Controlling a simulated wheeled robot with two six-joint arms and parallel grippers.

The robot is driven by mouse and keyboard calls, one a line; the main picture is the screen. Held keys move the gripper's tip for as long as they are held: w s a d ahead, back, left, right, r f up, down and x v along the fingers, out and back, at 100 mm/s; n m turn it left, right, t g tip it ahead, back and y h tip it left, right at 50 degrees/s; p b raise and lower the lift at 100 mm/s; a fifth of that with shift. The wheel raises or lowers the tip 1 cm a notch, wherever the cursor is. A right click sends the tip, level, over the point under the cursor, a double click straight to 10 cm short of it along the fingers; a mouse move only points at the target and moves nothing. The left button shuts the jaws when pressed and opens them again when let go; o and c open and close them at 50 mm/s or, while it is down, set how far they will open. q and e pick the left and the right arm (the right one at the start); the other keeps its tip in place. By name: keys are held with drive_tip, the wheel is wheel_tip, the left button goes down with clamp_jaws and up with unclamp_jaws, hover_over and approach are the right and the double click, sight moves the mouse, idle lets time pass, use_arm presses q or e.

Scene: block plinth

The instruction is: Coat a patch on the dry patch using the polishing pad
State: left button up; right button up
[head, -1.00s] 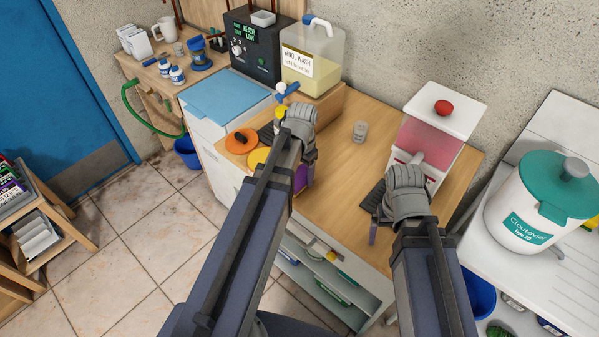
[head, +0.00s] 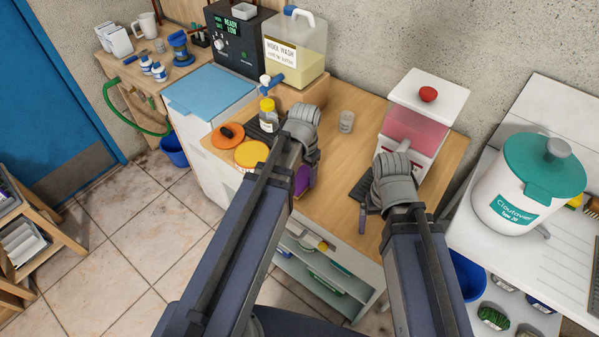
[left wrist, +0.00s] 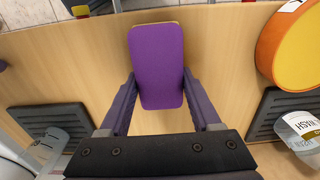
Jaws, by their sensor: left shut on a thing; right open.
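A purple, round-cornered pad (left wrist: 156,65), seemingly the polishing pad, is gripped between the fingers of my left gripper (left wrist: 158,82). In the head view, the purple pad (head: 302,182) shows partly behind my left gripper (head: 311,165), over the front part of the wooden worktop. The wrist view looks down on the pad, with bare wood around it. My right gripper (head: 365,205) is open near the worktop's right front, its jaws mostly hidden by its wrist. I cannot tell which surface is the dry patch.
A yellow-topped disc (head: 251,153), an orange disc (head: 228,135) and a yellow-capped bottle (head: 268,116) stand left of my left gripper. A red-knobbed dispenser (head: 427,115) stands at the back right. The worktop's middle (head: 340,155) is clear.

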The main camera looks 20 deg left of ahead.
sight(321, 189)
use_arm(q)
drive_tip(key=shift+s+d+f, duration=0.1)
drive_tip(key=shift+s+d, duration=0.1)
drive_tip(key=shift+d, duration=0.35)
drive_tip(key=shift+s+d, duration=0.2)
drive_tip(key=shift+d, duration=0.35)
drive_tip(key=shift+d, duration=0.1)
drive_tip(key=shift+s+d, duration=0.3)
drive_tip(key=shift+d, duration=0.55)
drive_tip(key=shift+s+d, duration=0.25)
drive_tip(key=shift+d, duration=0.55)
drive_tip(key=shift+w+d+r, duration=0.15)
drive_tip(key=shift+w+r, duration=0.05)
drive_tip(key=shift+w, duration=0.55)
drive_tip(key=shift+w+a+f, duration=0.1)
drive_tip(key=shift+w+a, duration=0.2)
drive_tip(key=shift+a, duration=0.6)
drive_tip(key=shift+w+a, duration=0.25)
drive_tip(key=shift+a, duration=0.65)
drive_tip(key=shift+w+a, duration=0.3)
drive_tip(key=shift+a, duration=0.55)
drive_tip(key=shift+w+a, duration=0.25)
drive_tip(key=shift+a, duration=0.6)
